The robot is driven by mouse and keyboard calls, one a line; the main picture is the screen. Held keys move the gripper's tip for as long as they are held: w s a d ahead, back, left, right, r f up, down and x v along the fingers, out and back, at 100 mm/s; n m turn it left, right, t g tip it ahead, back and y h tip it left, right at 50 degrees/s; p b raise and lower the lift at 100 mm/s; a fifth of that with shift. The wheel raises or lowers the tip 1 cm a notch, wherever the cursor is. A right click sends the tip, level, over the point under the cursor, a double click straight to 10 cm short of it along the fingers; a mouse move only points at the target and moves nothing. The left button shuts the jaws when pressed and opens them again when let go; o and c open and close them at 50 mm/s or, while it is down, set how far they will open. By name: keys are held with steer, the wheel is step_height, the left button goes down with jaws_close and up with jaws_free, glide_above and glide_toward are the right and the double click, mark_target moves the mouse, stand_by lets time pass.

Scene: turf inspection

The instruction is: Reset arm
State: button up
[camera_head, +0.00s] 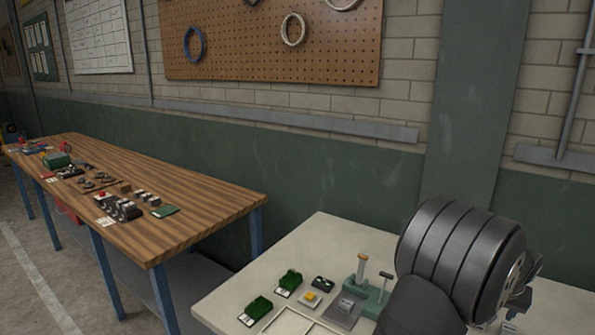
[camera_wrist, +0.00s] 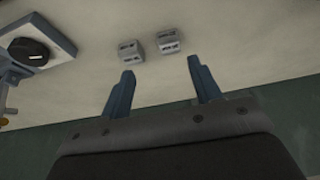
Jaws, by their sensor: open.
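My gripper (camera_wrist: 161,66) is open in the wrist view, with its two blue-grey fingers spread apart and nothing between them. Two small grey blocks with dark slots, one on the left (camera_wrist: 131,50) and one on the right (camera_wrist: 168,42), lie on the pale surface beyond the fingertips. In the head view my dark arm fills the lower right over the pale table (camera_head: 318,240). The arm hides part of that table, and I cannot make out the fingers there.
On the pale table are two green parts (camera_head: 256,309) (camera_head: 289,281), a yellow button (camera_head: 310,298) and a green fixture (camera_head: 368,294). A pale plate with a black disc (camera_wrist: 29,53) shows in the wrist view. A wooden bench (camera_head: 190,205) with several items stands left.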

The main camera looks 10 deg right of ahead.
steer(key=w+a+f, duration=0.1)
steer(key=w+f, duration=0.2)
steer(key=w, duration=0.3)
steer(key=shift+f, duration=0.25)
steer(key=o, duration=0.9)
steer(key=w+a+r+n+g+h, duration=0.1)
steer(key=w+a+r+n, duration=0.5)
steer(key=a+n, duration=0.25)
steer(key=w+a+r+n+g, duration=0.2)
steer(key=w+a+r+n, duration=0.4)
steer(key=a+n, duration=0.25)
steer(key=w+a+r+n+g+h, duration=0.1)
steer(key=w+a+r+n, duration=0.45)
steer(key=a+n, duration=0.3)
steer(key=x, duration=0.9)
steer(key=shift+s+a, duration=0.1)
steer(key=shift+a, duration=0.05)
steer(key=v, duration=1)
steer(key=shift+a, duration=0.1)
